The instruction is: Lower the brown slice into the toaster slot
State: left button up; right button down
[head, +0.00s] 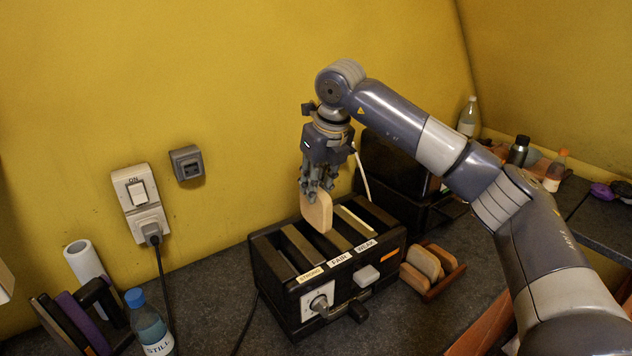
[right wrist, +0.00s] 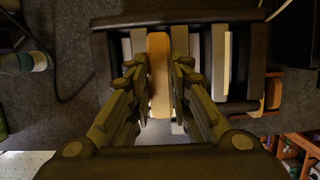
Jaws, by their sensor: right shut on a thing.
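My right gripper (head: 318,186) points down over the toaster and is shut on a tan-brown slice (head: 317,212), which hangs upright below the fingers. In the right wrist view the slice (right wrist: 159,75) lies between the two fingers. The black toaster (head: 343,283) has several parallel slots and the labels STRONG, FAIR and WEAK on its front edge. The slice's lower edge is over the slots near the middle; whether it is inside one I cannot tell. A pale strip (head: 354,220) shows in a slot to the right. My left gripper is not in view.
A wooden rack (head: 447,280) with slices stands right of the toaster. A dark box-like appliance (head: 385,165) is behind it. A water bottle (head: 150,325) stands front left, and a cable runs from the wall socket (head: 150,222). The counter just left of the toaster is mostly clear.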

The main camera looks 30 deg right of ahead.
aim_at(316, 220)
jog(key=shift+f+b, duration=0.4)
jog(key=shift+f, duration=0.35)
jog(key=shift+f+b, duration=0.4)
jog(key=shift+f, duration=0.2)
jog(key=shift+r, duration=0.2)
jog(key=shift+s, duration=0.1)
jog(key=shift+f, duration=0.15)
jog(key=shift+f+b, duration=1.95)
jog(key=shift+f, duration=0.9)
jog(key=shift+f+b, duration=0.45)
jog(key=shift+f, duration=0.2)
